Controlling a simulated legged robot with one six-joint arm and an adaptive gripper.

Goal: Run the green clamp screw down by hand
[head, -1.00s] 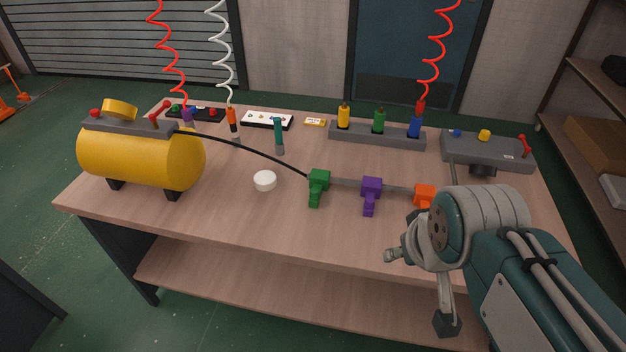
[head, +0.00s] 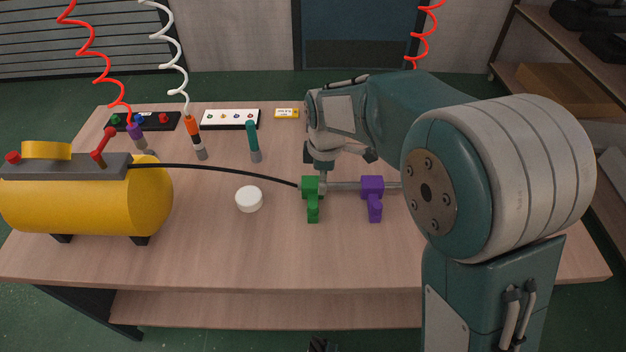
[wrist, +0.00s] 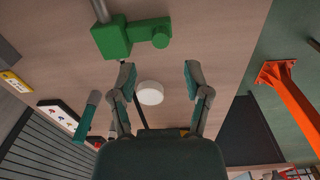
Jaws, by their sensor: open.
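The green clamp (head: 311,187) sits at the left end of a grey bar, with its green screw (head: 313,213) sticking out toward the front edge of the table. In the wrist view the green clamp (wrist: 113,39) is at the upper left, and the round end of its screw (wrist: 160,38) lies beyond my fingertips. My gripper (wrist: 158,70) is open, with nothing between its fingers touching them. In the head view my gripper (head: 335,158) is close above and just behind the clamp; its fingers are partly hidden there.
A purple clamp (head: 372,190) sits on the bar to the right; my arm hides the bar's right end. A white round puck (head: 249,198) and a yellow tank (head: 90,205) are to the left. A black hose (head: 220,170) runs from the tank to the green clamp.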

